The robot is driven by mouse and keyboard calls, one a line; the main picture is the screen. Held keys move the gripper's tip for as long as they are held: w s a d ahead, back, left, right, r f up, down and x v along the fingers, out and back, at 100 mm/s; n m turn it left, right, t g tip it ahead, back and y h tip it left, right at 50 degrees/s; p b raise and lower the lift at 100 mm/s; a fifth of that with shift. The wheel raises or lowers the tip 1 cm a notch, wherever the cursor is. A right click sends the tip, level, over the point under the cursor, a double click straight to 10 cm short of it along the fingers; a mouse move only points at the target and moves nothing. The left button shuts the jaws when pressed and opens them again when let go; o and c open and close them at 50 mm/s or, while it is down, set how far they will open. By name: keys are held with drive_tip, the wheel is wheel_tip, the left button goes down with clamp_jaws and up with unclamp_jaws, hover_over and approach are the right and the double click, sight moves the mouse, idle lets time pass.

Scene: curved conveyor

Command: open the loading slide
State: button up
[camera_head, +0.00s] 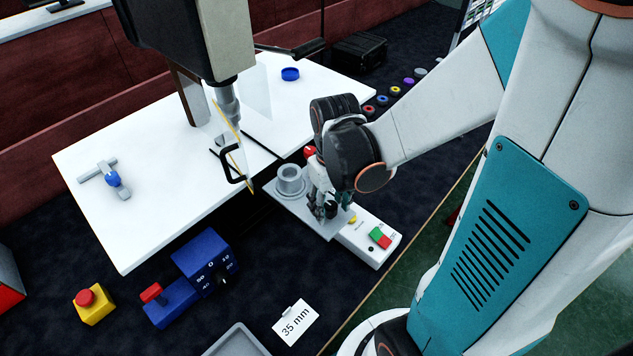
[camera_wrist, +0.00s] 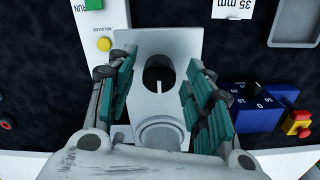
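The loading slide is a grey plate (camera_head: 302,215) beside the white table, with a round grey cup (camera_head: 291,180) on it. In the wrist view the plate (camera_wrist: 185,45) lies between and beyond my fingers. A dark round feature with a white line (camera_wrist: 159,88) is on the plate; I cannot tell whether it is a knob or a hole. The cup (camera_wrist: 160,136) shows nearer the wrist. My gripper (camera_head: 327,205) is over the plate's right part, and in the wrist view it (camera_wrist: 162,95) is open, fingers wide apart on either side of the dark feature, with nothing gripped.
A white control box (camera_head: 372,238) with green, red and yellow buttons adjoins the plate. A machine with a clear guard (camera_head: 235,145) stands behind. A blue dial box (camera_head: 205,262), a yellow emergency-stop box (camera_head: 93,304) and a "35 mm" card (camera_head: 296,322) are in front.

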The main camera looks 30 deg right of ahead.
drive_tip(key=shift+s+r, duration=0.15)
drive_tip(key=shift+r, duration=3.6)
drive_tip(key=shift+a, duration=0.1)
drive_tip(key=shift+a+r, duration=0.2)
drive_tip(key=shift+r, duration=0.05)
drive_tip(key=s+a+r+t+b, duration=0.2)
drive_tip(key=a+t+b, duration=0.3)
drive_tip(key=a+t, duration=0.1)
drive_tip(key=shift+r+m+t, duration=0.3)
drive_tip(key=shift+r+t, duration=0.05)
drive_tip(key=shift+t, duration=0.25)
